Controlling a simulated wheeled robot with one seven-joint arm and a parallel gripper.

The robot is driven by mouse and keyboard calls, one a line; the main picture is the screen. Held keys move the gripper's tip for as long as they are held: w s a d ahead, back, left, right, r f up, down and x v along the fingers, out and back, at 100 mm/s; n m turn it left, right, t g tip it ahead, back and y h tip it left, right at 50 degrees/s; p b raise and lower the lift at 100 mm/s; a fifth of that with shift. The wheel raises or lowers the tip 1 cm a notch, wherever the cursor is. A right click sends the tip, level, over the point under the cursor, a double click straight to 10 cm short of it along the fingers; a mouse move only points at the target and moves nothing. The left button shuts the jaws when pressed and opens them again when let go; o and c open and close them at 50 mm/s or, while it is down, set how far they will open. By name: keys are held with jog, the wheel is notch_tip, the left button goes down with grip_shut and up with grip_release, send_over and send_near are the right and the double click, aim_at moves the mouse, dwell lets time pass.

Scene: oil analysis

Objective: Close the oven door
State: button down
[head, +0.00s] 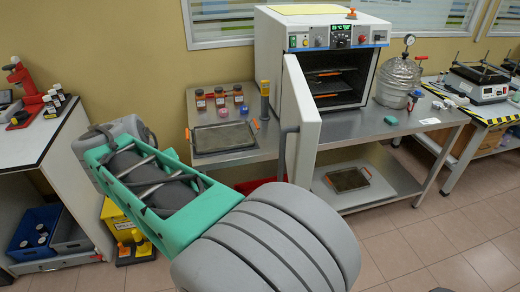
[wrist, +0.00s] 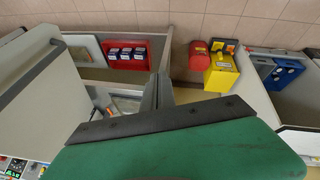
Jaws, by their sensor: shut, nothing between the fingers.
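The white oven (head: 272,75) stands on the metal table, and its door (head: 303,120) hangs wide open toward me. Shelves show inside the oven's dark chamber. The door's grey vertical handle (head: 287,150) is on the left side of the door. In the wrist view, the pale door (wrist: 40,100) and its handle (wrist: 35,62) are at the left. My gripper (wrist: 158,88) is shut and empty, to the right of the door and apart from its handle in that picture. In the head view I cannot make out the fingers; my arm fills the lower middle.
A metal tray (head: 222,137) and several small jars lie left of the oven. A glass vessel (head: 398,78) stands right of it. Another tray (head: 347,179) is on the lower shelf. A red bin (wrist: 125,53) and a yellow box (wrist: 220,73) show in the wrist view.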

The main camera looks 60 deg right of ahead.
jog(key=s+d+r+m+g+h+p, duration=0.1)
jog(key=s+d+r+m+g, duration=0.25)
jog(key=d, duration=0.45)
jog(key=s+d+r+m+g+h+p, duration=0.1)
jog(key=s+d+r+m+g, duration=0.1)
jog(key=s+d+r+m, duration=0.5)
jog(key=s+d+f, duration=0.2)
jog(key=d+f, duration=0.2)
jog(key=f, duration=0.1)
jog(key=s+d+f+n+b, duration=0.1)
jog(key=s+d+f, duration=0.2)
jog(key=d+f, duration=0.1)
jog(key=shift+f, duration=0.55)
jog(key=shift+s+n, duration=0.1)
jog(key=shift+n, duration=0.25)
